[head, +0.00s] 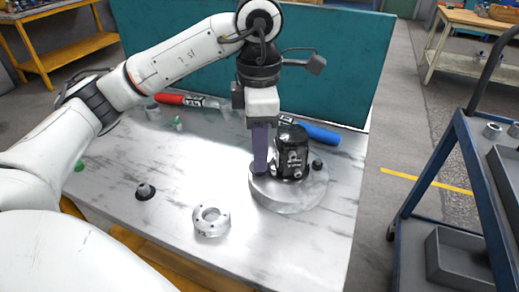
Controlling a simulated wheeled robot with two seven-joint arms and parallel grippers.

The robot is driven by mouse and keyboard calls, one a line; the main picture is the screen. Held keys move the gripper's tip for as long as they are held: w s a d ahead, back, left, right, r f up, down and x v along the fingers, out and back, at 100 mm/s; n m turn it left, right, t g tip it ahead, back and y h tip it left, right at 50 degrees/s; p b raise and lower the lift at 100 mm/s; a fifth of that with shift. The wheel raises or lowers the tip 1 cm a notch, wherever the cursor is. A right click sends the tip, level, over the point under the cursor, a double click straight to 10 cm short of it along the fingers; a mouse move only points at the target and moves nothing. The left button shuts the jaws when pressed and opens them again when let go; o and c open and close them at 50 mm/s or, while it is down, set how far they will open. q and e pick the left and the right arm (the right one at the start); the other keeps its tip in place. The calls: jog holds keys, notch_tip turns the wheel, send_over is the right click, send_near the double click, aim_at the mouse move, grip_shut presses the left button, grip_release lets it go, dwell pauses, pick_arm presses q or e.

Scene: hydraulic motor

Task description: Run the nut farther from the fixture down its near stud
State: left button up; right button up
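My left gripper (260,170) points straight down at the left side of the round metal fixture (288,204). Its purple fingers overlap in this view, so I cannot tell whether they are open or hold anything. Their tips are close to the fixture's top; contact is unclear. A black motor (292,155) stands upright on the fixture, just right of the fingers. A small dark knob-like part (317,164) is on the fixture's right side. The near stud and any nut at the fingertips are hidden or too small to make out. My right gripper is not in view.
A silver ring with holes (211,222) lies on the table in front of the fixture. A small grey part on a dark round base (145,191) is farther left. Red (180,100) and blue (322,135) handled tools lie behind. A blue cart (478,150) stands right.

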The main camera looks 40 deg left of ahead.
pick_arm(q)
jog(key=shift+f, duration=0.35)
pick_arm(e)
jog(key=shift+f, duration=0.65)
pick_arm(q)
jog(key=shift+r+n, duration=0.1)
jog(key=shift+n, duration=1)
jog(key=n+p, duration=0.1)
jog(key=n, duration=0.2)
jog(key=shift+n, duration=0.3)
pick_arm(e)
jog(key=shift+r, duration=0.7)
pick_arm(q)
jog(key=shift+r, duration=0.1)
